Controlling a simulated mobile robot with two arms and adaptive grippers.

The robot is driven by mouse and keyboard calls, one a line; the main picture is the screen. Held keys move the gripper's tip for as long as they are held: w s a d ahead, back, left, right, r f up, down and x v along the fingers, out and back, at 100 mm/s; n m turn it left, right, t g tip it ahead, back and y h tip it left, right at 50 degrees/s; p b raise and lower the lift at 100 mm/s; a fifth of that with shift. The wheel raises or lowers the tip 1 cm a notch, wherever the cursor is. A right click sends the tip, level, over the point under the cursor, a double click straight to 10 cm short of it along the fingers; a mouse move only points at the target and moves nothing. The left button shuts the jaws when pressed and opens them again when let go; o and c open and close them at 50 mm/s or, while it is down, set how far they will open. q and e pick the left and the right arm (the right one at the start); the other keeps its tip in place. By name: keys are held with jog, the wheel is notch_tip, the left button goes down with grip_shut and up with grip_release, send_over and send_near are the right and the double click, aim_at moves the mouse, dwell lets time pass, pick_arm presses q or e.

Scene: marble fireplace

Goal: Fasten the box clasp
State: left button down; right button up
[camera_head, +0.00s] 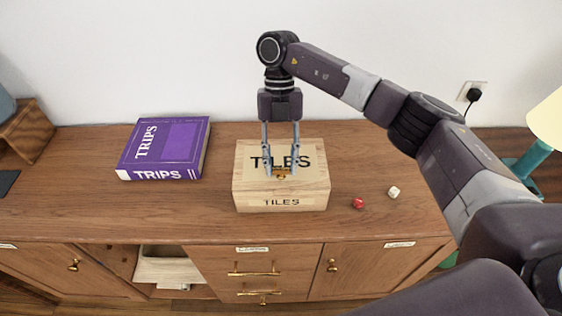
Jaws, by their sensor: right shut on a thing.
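A light wooden box (248,186) marked "TILES" on its lid and front stands on the wooden sideboard, with its lid down. A small brass clasp (281,173) shows on the lid near its front edge. My right gripper (281,170) comes down from above, fingers pointing down, and is shut on the clasp. The fingers hide part of the lid lettering, and the exact grip on the clasp is too small to make out. My left gripper is not in view.
A purple "TRIPS" book (165,148) lies left of the box. A red die (358,203) and a white die (393,192) lie to its right. A lamp (541,150) stands at the far right. The sideboard top (120,215) is clear at front left.

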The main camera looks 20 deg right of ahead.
jog(key=o, duration=1.2)
jog(key=shift+c, duration=0.2)
jog(key=v, duration=1.2)
